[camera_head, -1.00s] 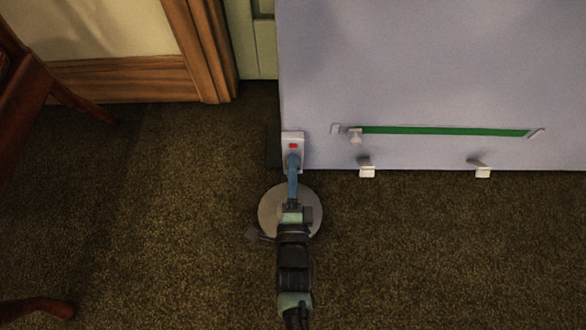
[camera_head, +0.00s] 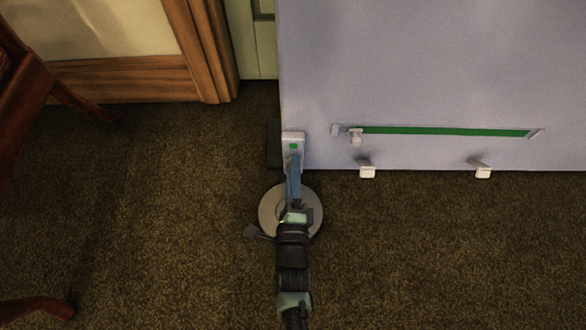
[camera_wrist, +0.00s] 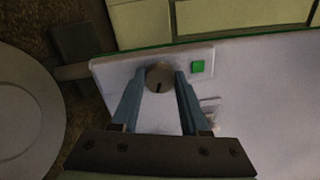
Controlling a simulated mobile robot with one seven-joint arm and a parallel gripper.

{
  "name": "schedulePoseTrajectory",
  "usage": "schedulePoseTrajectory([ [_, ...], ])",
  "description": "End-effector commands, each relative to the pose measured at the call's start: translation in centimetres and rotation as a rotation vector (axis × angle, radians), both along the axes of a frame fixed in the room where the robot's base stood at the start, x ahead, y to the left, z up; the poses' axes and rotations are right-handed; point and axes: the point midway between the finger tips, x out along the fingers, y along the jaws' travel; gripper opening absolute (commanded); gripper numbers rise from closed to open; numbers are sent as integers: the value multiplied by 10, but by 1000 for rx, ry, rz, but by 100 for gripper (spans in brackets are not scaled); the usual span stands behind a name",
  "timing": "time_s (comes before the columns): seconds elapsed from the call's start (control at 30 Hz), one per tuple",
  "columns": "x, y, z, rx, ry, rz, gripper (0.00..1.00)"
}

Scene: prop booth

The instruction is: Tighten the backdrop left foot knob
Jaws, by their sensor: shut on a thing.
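The backdrop (camera_head: 420,60) is a large pale panel standing at the back. At its lower left corner is a white foot plate (camera_head: 292,138) with a small lit square (camera_head: 293,147), now green. In the wrist view the round grey knob (camera_wrist: 159,76) sits on the white plate, with a dark line on its face, and the green square (camera_wrist: 198,66) is to its right. My gripper (camera_wrist: 160,84) has its two blue fingers shut on the knob's sides. In the head view my gripper (camera_head: 294,160) covers the knob.
A grey round disc (camera_head: 268,208) lies on the brown carpet under my arm, also at left in the wrist view (camera_wrist: 25,120). A green strip (camera_head: 445,131) and white hooks (camera_head: 367,171) are on the panel's lower part. A wooden chair (camera_head: 30,75) stands at left. The carpet at right is clear.

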Motion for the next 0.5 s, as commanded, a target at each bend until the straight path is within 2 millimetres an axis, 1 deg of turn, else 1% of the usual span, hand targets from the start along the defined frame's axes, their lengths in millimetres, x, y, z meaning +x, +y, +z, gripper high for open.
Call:
schedulePoseTrajectory([
  [0.03,-1,1,0,-2,-1,3,48],
  [0.17,-1,1,0,-2,0,2,71],
  [0.2,-1,1,0,-2,0,2,74],
  [0.5,-2,0,0,-2,1,1,74],
])
